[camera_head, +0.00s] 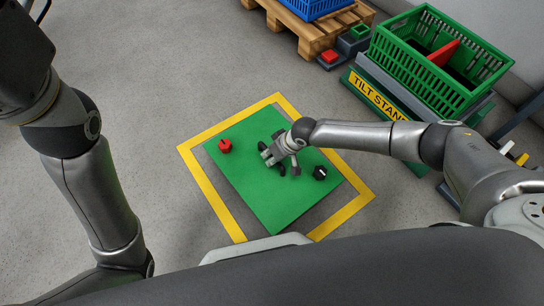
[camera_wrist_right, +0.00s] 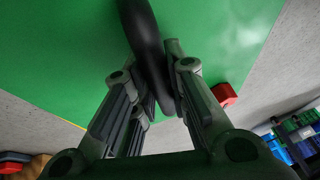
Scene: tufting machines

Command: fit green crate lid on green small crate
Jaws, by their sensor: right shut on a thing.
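The green crate lid is a flat green panel (camera_head: 265,205) with a black handle (camera_wrist_right: 148,40) near its middle. My right gripper (camera_head: 268,156) is shut on this handle; in the right wrist view (camera_wrist_right: 160,105) its fingers stand on both sides of the black bar. The panel lies over a yellow-bordered floor area; I cannot tell whether it touches the floor. A green slatted crate (camera_head: 400,65) sits on the tilt stand at the upper right, open on top, with a red piece inside. My left arm is at the left; its gripper is not in view.
A red knob-like piece (camera_head: 224,146) and a black one (camera_head: 320,172) are on the panel. The yellow border (camera_head: 205,192) surrounds it. A wooden pallet (camera_head: 312,36) with a blue crate (camera_head: 312,7) stands at the back. Grey floor is clear left of the border.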

